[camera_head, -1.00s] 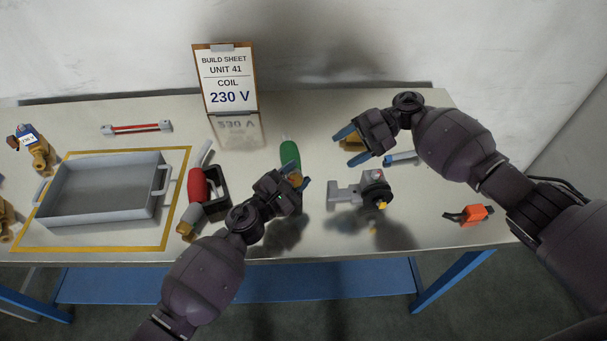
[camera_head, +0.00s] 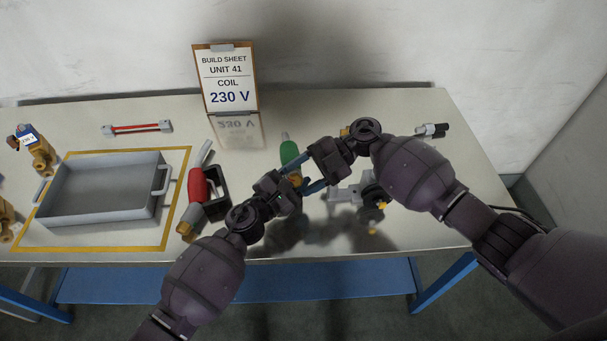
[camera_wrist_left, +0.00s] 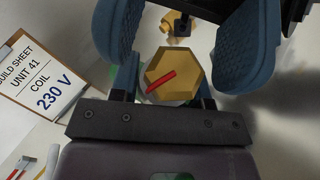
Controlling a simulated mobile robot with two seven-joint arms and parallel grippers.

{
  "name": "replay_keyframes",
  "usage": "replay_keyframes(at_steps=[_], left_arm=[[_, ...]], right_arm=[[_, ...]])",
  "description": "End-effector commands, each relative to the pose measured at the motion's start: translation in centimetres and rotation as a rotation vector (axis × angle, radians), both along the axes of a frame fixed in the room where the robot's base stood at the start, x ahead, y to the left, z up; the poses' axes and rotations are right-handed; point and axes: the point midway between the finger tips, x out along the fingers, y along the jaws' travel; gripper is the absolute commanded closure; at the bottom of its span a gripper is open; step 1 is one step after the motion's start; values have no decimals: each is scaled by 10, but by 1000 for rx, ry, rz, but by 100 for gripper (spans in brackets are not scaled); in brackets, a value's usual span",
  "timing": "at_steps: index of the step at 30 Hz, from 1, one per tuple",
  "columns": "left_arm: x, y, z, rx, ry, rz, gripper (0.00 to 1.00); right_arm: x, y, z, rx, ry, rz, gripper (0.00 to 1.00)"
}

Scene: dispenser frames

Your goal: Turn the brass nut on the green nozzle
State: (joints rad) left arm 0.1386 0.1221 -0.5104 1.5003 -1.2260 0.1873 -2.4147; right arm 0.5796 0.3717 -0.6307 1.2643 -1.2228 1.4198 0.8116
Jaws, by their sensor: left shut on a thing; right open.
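The green nozzle (camera_head: 289,152) is upright in the head view, with its lower part hidden by my left gripper (camera_head: 292,180). My left gripper is shut on the nozzle. The brass nut (camera_wrist_left: 175,76) shows from its hexagonal face in the left wrist view, with a red stripe across it, between my left fingers. In the head view the nut (camera_head: 295,178) is mostly hidden. My right gripper (camera_head: 301,175) is open, its blue fingers to either side of the nut. In the left wrist view those fingers loom large above the nut; contact cannot be told.
A grey tray (camera_head: 157,180) lies within a yellow outline at left. A grey fixture with a black knob (camera_head: 345,193) sits under my right arm. The build sheet (camera_head: 229,80) stands at the back. The back right table is mostly clear.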

Motion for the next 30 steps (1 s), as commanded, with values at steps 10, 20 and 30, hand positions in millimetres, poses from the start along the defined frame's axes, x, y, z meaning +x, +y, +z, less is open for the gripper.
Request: replay_keyframes(at_steps=[10, 20, 30], left_arm=[[-6, 3, -18, 11, 32, 3, 100], [-6, 3, -19, 10, 33, 3, 100], [-6, 3, -18, 10, 33, 3, 100]], right_arm=[[0, 0, -2, 1, 0, 1, 60], [-1, 0, -2, 17, 3, -15, 92], [-4, -1, -6, 195, 18, -173, 92]])
